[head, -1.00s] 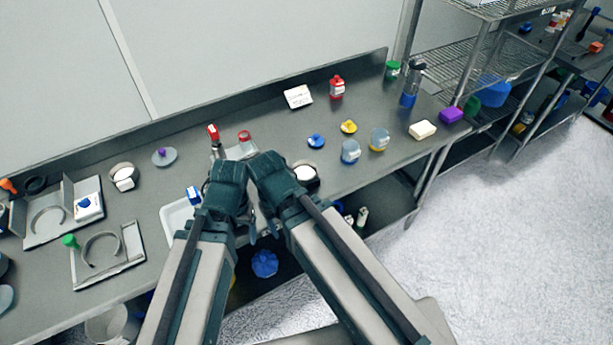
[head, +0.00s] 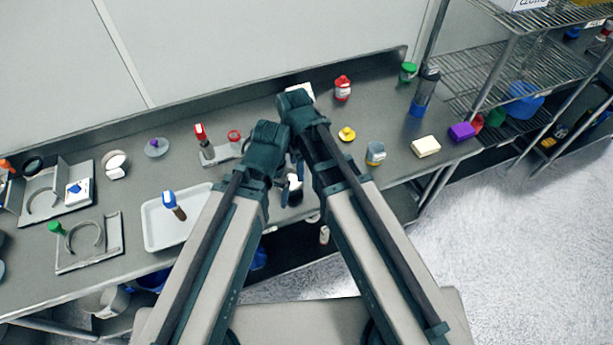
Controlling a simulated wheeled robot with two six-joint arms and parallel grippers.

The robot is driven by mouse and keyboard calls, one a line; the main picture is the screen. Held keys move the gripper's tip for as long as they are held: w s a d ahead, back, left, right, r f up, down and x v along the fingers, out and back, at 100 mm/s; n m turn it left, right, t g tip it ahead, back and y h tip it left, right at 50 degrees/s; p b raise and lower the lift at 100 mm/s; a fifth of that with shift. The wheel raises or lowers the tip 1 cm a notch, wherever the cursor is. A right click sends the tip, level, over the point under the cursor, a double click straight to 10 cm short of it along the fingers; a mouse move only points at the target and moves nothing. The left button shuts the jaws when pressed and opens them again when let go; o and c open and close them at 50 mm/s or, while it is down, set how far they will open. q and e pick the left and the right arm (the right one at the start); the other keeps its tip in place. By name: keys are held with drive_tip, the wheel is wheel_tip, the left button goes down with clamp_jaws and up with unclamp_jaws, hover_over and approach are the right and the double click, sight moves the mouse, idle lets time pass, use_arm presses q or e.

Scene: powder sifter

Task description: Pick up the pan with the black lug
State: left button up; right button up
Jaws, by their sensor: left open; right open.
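A dark round pan with white powder (head: 293,181) is near the table's front edge in the head view, mostly hidden between my two forearms. I cannot make out a black lug on it. My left gripper (head: 282,186) is open, pointing down close to the pan's left side; whether it touches the pan I cannot tell. My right gripper (head: 299,165) is open and higher in the picture, largely hidden by its own arm.
A white tray (head: 152,239) holding a blue-and-brown brush (head: 173,204) lies left of my arms. A red-handled tool on a grey stand (head: 202,140) is behind it. A yellow lid (head: 346,134), a jar (head: 375,154) and a cream block (head: 426,146) stand to the right.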

use_arm(q)
drive_tip(key=b, duration=1.4)
approach(276, 224)
drive_tip(key=f, duration=0.6)
drive_tip(key=shift+s+a+f, duration=0.15)
drive_tip(key=shift+a+f, duration=0.1)
use_arm(e)
drive_tip(key=shift+n, duration=0.3)
drive_tip(key=f, duration=1.3)
drive_tip(key=shift+w+d+f, duration=0.25)
drive_tip(key=shift+d+f, duration=0.1)
drive_tip(key=shift+f, duration=0.05)
use_arm(q)
drive_tip(key=shift+r, duration=0.1)
use_arm(e)
drive_tip(key=shift+r, duration=0.1)
clamp_jaws()
